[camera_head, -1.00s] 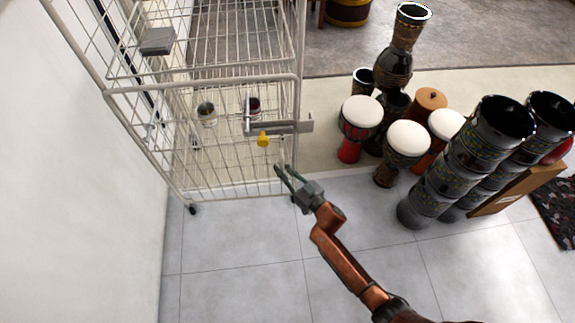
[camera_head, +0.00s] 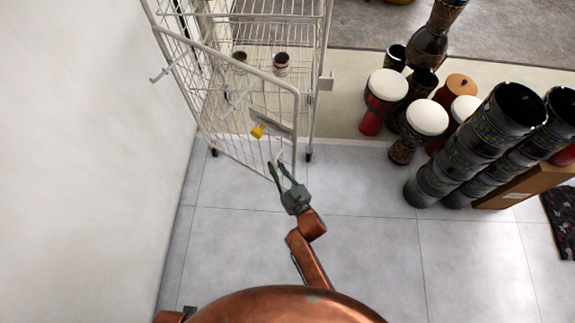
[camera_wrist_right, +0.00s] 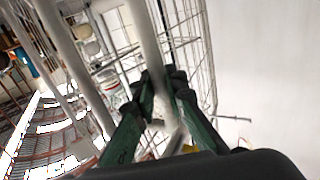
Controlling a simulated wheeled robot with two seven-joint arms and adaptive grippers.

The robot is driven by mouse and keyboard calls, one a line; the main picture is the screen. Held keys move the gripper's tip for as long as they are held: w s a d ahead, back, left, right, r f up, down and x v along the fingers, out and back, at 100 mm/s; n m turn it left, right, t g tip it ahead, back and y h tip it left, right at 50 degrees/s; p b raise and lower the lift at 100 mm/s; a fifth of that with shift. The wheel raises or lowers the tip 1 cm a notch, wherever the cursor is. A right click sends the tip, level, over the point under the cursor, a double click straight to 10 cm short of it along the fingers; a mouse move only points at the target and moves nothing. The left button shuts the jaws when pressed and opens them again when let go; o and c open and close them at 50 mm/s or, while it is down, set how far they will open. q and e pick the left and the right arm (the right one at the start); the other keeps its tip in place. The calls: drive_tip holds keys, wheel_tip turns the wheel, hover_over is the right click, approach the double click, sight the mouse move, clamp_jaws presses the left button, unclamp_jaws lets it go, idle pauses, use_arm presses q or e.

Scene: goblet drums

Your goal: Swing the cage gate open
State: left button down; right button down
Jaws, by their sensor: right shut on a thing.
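The white wire cage (camera_head: 312,60) stands at the left, against the white wall. Its gate (camera_head: 240,95) hangs at an angle out from the cage front, its free edge toward me and apart from the right post. A grey latch plate (camera_head: 272,122) and a yellow piece (camera_head: 258,130) are on the gate. My right gripper (camera_head: 276,168) is at the lower part of the gate's free edge, shut on it. In the right wrist view my fingers (camera_wrist_right: 160,95) close around a pale bar of the gate (camera_wrist_right: 148,45).
Two small cups (camera_head: 281,64) stand inside the cage. A catch plate (camera_head: 326,82) sticks out from its right post. Several goblet drums (camera_head: 427,118) and stacked dark drums (camera_head: 470,145) stand at the right. The tiled floor (camera_head: 360,235) before the cage is clear.

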drive_tip(key=shift+s+a, duration=0.25)
drive_tip(key=shift+a, duration=0.2)
drive_tip(key=c, duration=2.2)
unclamp_jaws()
drive_tip(key=shift+o, duration=1.2)
drive_tip(key=shift+d, duration=0.15)
drive_tip(key=shift+d, duration=0.1)
drive_tip(key=v, duration=1.2)
drive_tip(key=shift+f, duration=0.15)
